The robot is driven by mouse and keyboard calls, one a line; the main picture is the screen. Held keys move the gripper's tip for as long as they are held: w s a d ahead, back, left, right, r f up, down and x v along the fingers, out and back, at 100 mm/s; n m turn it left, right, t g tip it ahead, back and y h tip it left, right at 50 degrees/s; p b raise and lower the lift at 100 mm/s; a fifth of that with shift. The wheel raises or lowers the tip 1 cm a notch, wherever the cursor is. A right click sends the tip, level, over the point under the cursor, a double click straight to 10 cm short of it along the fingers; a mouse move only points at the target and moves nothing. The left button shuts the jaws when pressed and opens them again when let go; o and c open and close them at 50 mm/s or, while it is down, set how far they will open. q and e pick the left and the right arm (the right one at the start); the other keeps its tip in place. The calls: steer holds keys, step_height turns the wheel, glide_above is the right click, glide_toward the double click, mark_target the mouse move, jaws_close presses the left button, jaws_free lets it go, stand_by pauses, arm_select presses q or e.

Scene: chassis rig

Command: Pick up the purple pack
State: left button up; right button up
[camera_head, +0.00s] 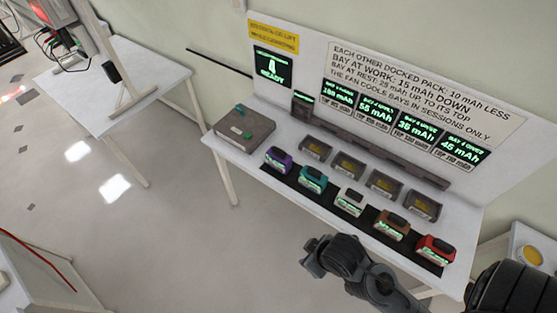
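The purple pack (278,160) stands at the left end of a row of packs on a black strip (330,206) along the front of the white bench. It is upright, with a dark top and a lit green readout on its front. My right gripper (312,260) is at the lower middle, in front of the bench, to the right of the purple pack and well apart from it. Its fingers are small and dark, so I cannot tell whether they are open. My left gripper is not in view.
Teal (312,180), white (349,202), brown (391,226) and red (435,250) packs continue the row to the right. Several grey bays (348,165) stand behind. A grey box (243,129) with green parts sits left of the purple pack. A sign board (420,95) rises behind.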

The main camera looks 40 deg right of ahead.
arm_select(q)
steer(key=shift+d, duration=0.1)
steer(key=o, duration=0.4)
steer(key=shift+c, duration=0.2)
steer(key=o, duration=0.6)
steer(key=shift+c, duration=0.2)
